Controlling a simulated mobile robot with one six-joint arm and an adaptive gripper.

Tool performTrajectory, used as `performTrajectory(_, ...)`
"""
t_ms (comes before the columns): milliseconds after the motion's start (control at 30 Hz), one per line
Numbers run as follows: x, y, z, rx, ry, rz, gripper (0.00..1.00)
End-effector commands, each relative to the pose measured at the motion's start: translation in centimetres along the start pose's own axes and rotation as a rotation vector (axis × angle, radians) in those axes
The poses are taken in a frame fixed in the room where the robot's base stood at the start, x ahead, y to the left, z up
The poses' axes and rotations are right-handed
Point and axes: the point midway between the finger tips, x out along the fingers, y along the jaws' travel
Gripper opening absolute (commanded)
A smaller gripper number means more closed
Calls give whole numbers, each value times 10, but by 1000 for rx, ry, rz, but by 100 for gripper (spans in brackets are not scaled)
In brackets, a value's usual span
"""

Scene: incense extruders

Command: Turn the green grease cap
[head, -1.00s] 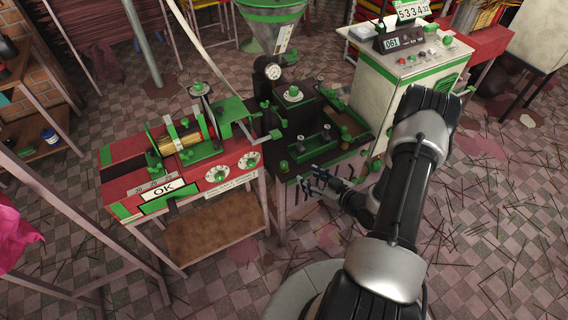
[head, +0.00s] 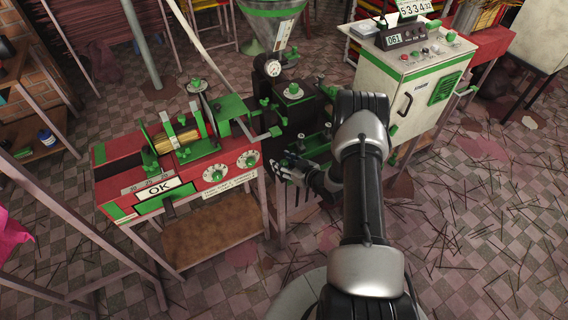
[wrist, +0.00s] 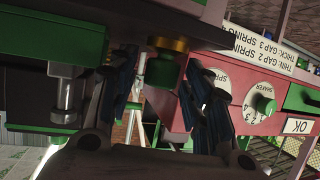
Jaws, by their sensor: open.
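A green cap with a brass collar (wrist: 161,69) shows in the wrist view, under a dark part of the machine. I take it to be the grease cap. My gripper (wrist: 160,92) is open, with one dark ridged finger on each side of the cap. Gaps show beside the cap, and I cannot tell whether either finger touches it. In the head view my gripper (head: 289,167) is at the front of the dark extruder, beside the red machine. The cap cannot be told apart from the gripper there.
The red machine (head: 110,177) with dials and an OK plate stands left of my gripper. A hopper (head: 272,24) and pressure gauge (head: 273,68) rise behind. A white control cabinet (head: 415,85) stands at the right. A silver bolt (wrist: 65,92) hangs left of the fingers.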

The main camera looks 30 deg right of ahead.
Motion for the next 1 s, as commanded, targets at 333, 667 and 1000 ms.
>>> performTrajectory(333, 0, 0, 0, 0, 0, 0, 33)
performTrajectory(667, 0, 0, 0, 0, 0, 0, 11)
performTrajectory(1000, 0, 0, 0, 3, 0, 7, 0)
